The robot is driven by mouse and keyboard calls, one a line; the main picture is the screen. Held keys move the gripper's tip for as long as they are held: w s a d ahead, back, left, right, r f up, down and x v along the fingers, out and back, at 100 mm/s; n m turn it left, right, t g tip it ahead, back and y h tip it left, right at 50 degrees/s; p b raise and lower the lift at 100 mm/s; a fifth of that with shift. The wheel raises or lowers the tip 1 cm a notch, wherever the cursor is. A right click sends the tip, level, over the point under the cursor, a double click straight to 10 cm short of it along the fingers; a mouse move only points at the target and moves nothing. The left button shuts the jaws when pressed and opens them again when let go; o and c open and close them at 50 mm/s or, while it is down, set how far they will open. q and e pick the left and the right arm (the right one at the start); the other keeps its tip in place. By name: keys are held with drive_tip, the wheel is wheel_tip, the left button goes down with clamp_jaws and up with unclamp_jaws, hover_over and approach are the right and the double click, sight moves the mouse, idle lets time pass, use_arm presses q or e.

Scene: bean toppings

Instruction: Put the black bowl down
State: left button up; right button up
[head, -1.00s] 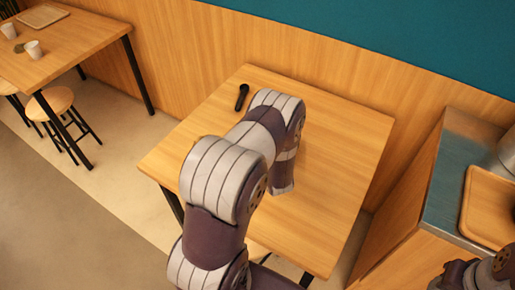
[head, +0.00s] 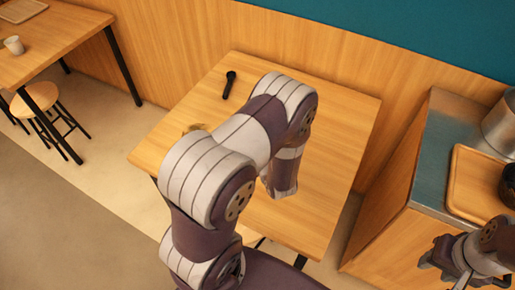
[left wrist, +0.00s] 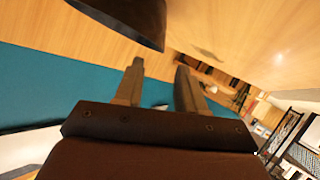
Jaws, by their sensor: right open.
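A dark rounded thing (head: 509,185), likely the black bowl, is cut off by the right edge of the head view, at the wooden tray (head: 465,197). My right gripper (head: 440,266) is open in the lower right corner, below the tray and apart from the dark thing. My left arm crosses the middle of the head view over the wooden table (head: 335,130), and its hand is hidden there. In the left wrist view my left gripper (left wrist: 158,70) has its fingers apart with nothing between them. A dark thing at the top of that view (left wrist: 130,20) is too cropped to name.
A black utensil (head: 229,86) lies near the table's far left corner. A metal pot (head: 499,125) stands on the steel counter (head: 433,150) behind the tray. Another table (head: 60,45) with a cup (head: 14,45) and a stool (head: 43,102) are at the left.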

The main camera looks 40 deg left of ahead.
use_arm(q)
drive_tip(key=w+d+r+m+g+h, duration=0.1)
drive_tip(key=d+r+m+h, duration=0.3)
drive_tip(key=d, duration=0.3)
drive_tip(key=d+r+m+h, duration=0.2)
drive_tip(key=d+m+h, duration=0.1)
drive_tip(key=d+h, duration=0.3)
drive_tip(key=s+d+r+m+g, duration=0.1)
drive_tip(key=s+r+m+g, duration=0.1)
drive_tip(key=s, duration=0.4)
drive_tip(key=s+d+r+m+g, duration=0.1)
drive_tip(key=s+r+m+g, duration=0.2)
drive_tip(key=s+m, duration=0.3)
drive_tip(key=shift+r+h, duration=0.3)
drive_tip(key=shift+r, duration=0.3)
